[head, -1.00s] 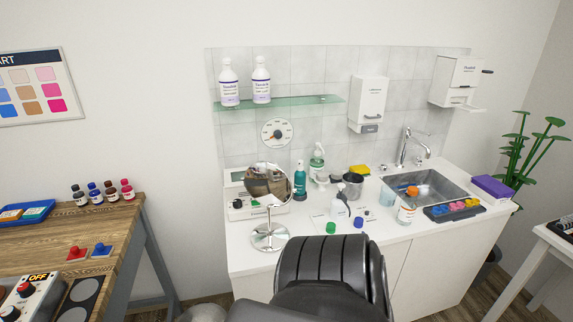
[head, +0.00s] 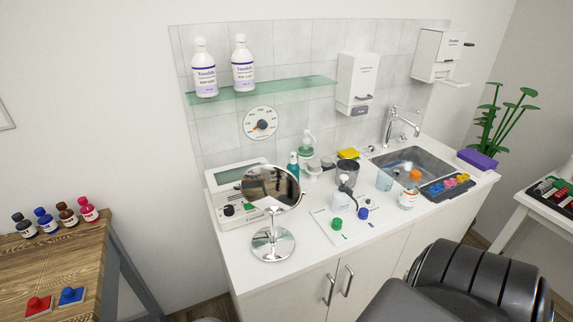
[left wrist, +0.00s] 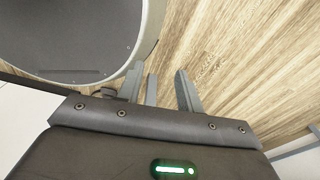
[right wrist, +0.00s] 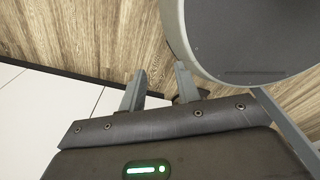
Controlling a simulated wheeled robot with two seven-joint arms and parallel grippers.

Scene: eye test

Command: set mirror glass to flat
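A round mirror (head: 270,187) on a chrome stand (head: 272,243) stands at the left end of the white counter in the head view. Its glass is tilted and reflects dark and brown shapes. Neither gripper shows in the head view. My left gripper (left wrist: 163,88) is in the left wrist view, its two fingers apart with bare wooden floor between them. My right gripper (right wrist: 158,85) is in the right wrist view, its fingers also apart and empty over the floor. Both grippers are away from the mirror.
A white device with a screen (head: 238,175) stands behind the mirror. Small bottles, a green cap (head: 337,224) and a blue cap (head: 363,213) lie right of it. A black chair (head: 470,280) stands before the counter. A wooden table (head: 60,262) is at left.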

